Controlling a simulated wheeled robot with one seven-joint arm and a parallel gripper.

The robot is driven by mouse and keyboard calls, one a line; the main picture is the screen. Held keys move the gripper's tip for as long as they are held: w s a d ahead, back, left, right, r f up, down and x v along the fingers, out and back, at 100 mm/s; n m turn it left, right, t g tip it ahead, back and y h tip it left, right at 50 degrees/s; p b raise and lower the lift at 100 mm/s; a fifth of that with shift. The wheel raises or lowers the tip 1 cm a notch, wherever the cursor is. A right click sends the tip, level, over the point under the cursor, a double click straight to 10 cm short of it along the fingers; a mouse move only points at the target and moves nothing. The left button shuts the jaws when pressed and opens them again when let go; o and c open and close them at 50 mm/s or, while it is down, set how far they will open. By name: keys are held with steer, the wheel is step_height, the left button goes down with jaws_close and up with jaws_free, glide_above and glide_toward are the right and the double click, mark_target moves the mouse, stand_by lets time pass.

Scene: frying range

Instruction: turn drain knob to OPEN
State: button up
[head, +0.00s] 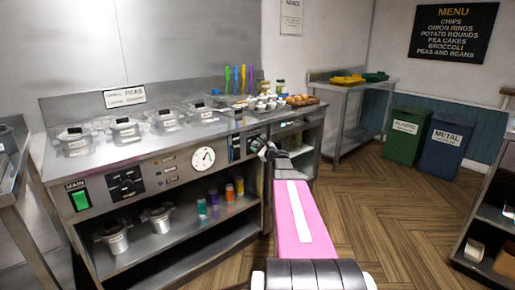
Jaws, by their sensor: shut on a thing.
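My gripper (264,149) is at the right end of the fryer range's front panel (182,158), at the end of my pink arm. It is shut on what appears to be the drain knob. The knob is small and mostly hidden behind the gripper, so its pointer and any OPEN mark cannot be read. A dark label or switch block (235,148) sits on the panel just left of the gripper.
Pots (114,236) and coloured bottles stand on the shelf below. Green (405,135) and blue (444,145) bins stand at the back right. Open floor lies right of my arm.

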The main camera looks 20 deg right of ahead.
steer(key=o, duration=0.9)
steer(key=shift+s, duration=0.1)
steer(key=v, duration=1)
steer(key=shift+s+d+f, duration=0.15)
steer(key=shift+s, duration=0.2)
steer(key=s+a+f+n+g+y, duration=0.1)
steer(key=s+a+f+n+g, duration=0.3)
steer(key=a, duration=0.3)
steer(key=s+a+f+n+g, duration=0.25)
steer(key=a+f+n, duration=0.2)
steer(key=a, duration=0.35)
steer(key=s+a+f+n+g+y, duration=0.1)
steer(key=s+a+f+n+g, duration=0.3)
steer(key=a, duration=0.3)
steer(key=s+a+f+n+g+h, duration=0.1)
steer(key=s+f+n+g+h, duration=0.1)
steer(key=s+n, duration=0.2)
steer(key=s+a+f+n+g+h, duration=0.2)
steer(key=s+f+n+h, duration=0.1)
steer(key=s+n, duration=0.1)
steer(key=s+a+f+n+g+h, duration=0.2)
steer(key=s+n+h, duration=0.1)
steer(key=s+n, duration=0.1)
steer(key=shift+s+f+n+g, duration=0.25)
steer(key=shift+s+g, duration=0.1)
steer(key=shift+s, duration=0.4)
